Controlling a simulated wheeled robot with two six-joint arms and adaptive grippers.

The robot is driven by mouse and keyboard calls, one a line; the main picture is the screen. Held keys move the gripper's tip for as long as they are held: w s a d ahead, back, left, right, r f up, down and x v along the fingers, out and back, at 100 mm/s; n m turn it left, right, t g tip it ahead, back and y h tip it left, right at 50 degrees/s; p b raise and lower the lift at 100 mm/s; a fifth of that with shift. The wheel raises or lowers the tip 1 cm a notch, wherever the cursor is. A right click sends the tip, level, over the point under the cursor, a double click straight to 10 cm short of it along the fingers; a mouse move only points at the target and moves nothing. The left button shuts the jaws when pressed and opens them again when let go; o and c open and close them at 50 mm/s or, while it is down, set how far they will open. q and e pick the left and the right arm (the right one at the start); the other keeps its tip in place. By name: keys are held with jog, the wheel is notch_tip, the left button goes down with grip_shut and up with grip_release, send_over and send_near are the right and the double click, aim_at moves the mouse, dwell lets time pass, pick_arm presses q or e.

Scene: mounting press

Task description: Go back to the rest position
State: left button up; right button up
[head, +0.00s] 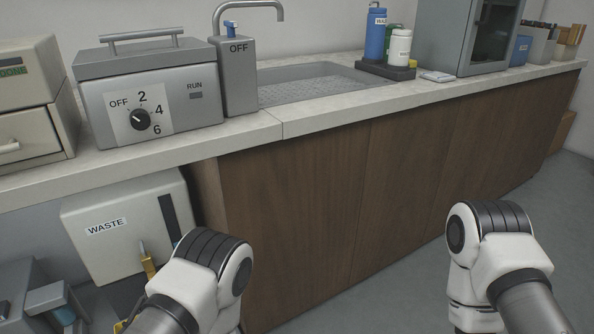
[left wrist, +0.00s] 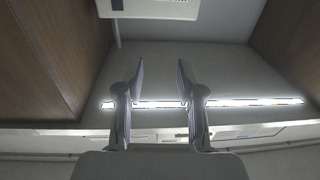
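My left arm comes in at the bottom left of the head view, folded low in front of the counter, and its gripper is out of that frame. The left wrist view shows my left gripper (left wrist: 160,95) with its two fingers apart and nothing between them. My right arm shows at the bottom right of the head view, and its gripper is out of the frame. The mounting press (head: 150,95) is probably the grey box with the dial and the RUN mark on the counter. Its dial (head: 140,119) has the marks OFF, 2, 4 and 6.
The counter (head: 330,111) runs along the wall above brown cabinet fronts (head: 310,200). A sink (head: 310,84), a blue bottle (head: 375,38) and a white bottle (head: 399,48) are on it. A WASTE box (head: 120,225) stands below at the left. Grey floor is clear at the right.

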pick_arm(q)
jog(key=s+a+r+g+h+p, duration=0.1)
jog(key=a+r+g+p, duration=0.1)
jog(key=r+p, duration=0.8)
jog(key=s+a+r+g+h+p, duration=0.1)
jog(key=a+r+g+h+p, duration=0.15)
jog(key=r+p, duration=0.65)
jog(key=s+d+f+m+g+h+p, duration=0.2)
jog(key=s+d+m+g+h+p, duration=0.1)
jog(key=s, duration=0.5)
jog(key=s+d+f+m+g+h+p, duration=0.2)
jog(key=s+d+m+g+h+p, duration=0.1)
jog(key=s+d+g+p, duration=0.3)
jog(key=shift+s+f+m+g+h, duration=0.15)
jog(key=shift+s+m+g+h, duration=0.4)
jog(key=shift+s, duration=0.65)
